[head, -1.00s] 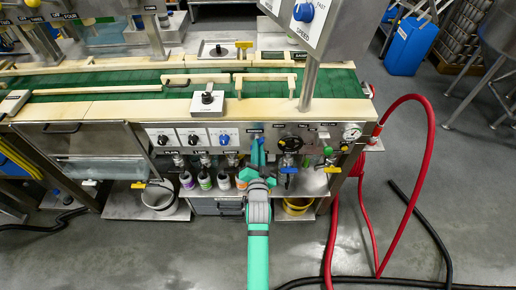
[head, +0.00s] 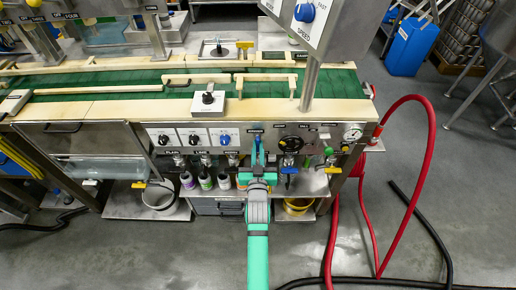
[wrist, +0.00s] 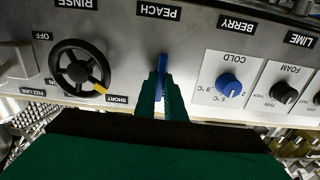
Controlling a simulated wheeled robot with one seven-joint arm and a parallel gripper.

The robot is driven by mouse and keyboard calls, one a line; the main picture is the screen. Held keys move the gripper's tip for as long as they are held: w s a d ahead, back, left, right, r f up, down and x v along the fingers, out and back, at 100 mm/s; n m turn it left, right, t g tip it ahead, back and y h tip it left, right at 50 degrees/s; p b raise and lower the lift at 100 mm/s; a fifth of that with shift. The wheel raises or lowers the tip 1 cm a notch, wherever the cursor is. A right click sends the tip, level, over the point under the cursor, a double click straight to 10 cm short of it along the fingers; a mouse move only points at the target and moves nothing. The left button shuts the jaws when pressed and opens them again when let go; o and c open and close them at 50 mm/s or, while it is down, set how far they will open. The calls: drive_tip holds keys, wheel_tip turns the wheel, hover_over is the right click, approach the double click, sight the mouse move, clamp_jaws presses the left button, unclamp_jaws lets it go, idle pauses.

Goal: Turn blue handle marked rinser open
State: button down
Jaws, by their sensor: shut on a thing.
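A narrow blue handle (wrist: 163,66) stands out from the grey control panel in the wrist view, near the label PEACH. My gripper (wrist: 161,92) is shut on this handle, with a green finger on each side. The handle points along the view's vertical, with its tip past the fingers. In the head view my gripper (head: 257,163) reaches the panel's middle, and the blue handle (head: 257,146) shows just beyond it. No mark on the held handle is readable; my fingers and palm cover part of the panel around it.
A black handwheel (wrist: 79,67) with a yellow mark, near labels OFF and SHORT, is left of my gripper in the wrist view. A blue COLD knob (wrist: 229,85) is right of it. Another blue handle (head: 289,170) hangs below the panel. A red hose (head: 427,150) loops at right.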

drive_tip(key=shift+f, duration=0.1)
idle(0.4)
drive_tip(key=c, duration=1.8)
unclamp_jaws()
drive_tip(key=s, duration=1.1)
drive_tip(key=s+f+g, duration=0.1)
drive_tip(key=s+f, duration=0.1)
drive_tip(key=s, duration=0.8)
drive_tip(key=s+f, duration=0.2)
drive_tip(key=s, duration=0.7)
drive_tip(key=shift+g, duration=0.8)
drive_tip(key=v, duration=0.6)
drive_tip(key=r+v, duration=0.1)
drive_tip(key=v, duration=0.5)
drive_tip(key=r+v, duration=0.1)
drive_tip(key=v, duration=0.5)
